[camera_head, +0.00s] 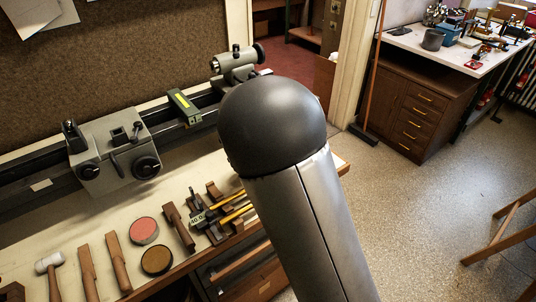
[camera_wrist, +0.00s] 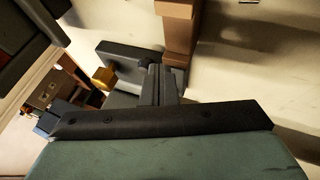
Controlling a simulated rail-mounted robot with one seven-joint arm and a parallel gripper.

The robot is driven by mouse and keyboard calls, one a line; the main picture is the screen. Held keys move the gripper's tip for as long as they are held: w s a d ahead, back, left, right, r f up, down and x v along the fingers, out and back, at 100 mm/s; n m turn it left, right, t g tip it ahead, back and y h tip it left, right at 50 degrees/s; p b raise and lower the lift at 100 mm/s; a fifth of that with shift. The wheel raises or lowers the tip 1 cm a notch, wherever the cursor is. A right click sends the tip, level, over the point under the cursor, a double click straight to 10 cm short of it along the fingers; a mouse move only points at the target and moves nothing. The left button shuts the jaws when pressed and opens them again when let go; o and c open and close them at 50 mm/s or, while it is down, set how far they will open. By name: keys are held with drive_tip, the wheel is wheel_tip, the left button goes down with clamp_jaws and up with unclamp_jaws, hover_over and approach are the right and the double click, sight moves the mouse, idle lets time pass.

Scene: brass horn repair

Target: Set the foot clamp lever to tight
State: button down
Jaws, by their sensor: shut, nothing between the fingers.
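My gripper (camera_wrist: 158,72) shows in the wrist view with its narrow dark fingers shut and empty. Just beyond the fingertips is a dark grey block (camera_wrist: 120,54) with a brass-coloured knob (camera_wrist: 103,77) at its left. A small dark round part (camera_wrist: 145,65) is close to the fingertips; I cannot tell whether they touch. I cannot make out which part is the foot clamp lever or how it is set. In the head view a grey lathe-like machine (camera_head: 118,146) on a dark bed has black knobs and a small lever (camera_head: 136,131). My arm hides my gripper there.
A brown post (camera_wrist: 178,30) stands beside the block. On the bench lie a mallet (camera_head: 49,263), wooden tools (camera_head: 118,262), a red round tin (camera_head: 144,231) and a brown one (camera_head: 157,260). A green part with a yellow stripe (camera_head: 184,106) is on the bed.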

drive_tip(key=shift+a, duration=1.05)
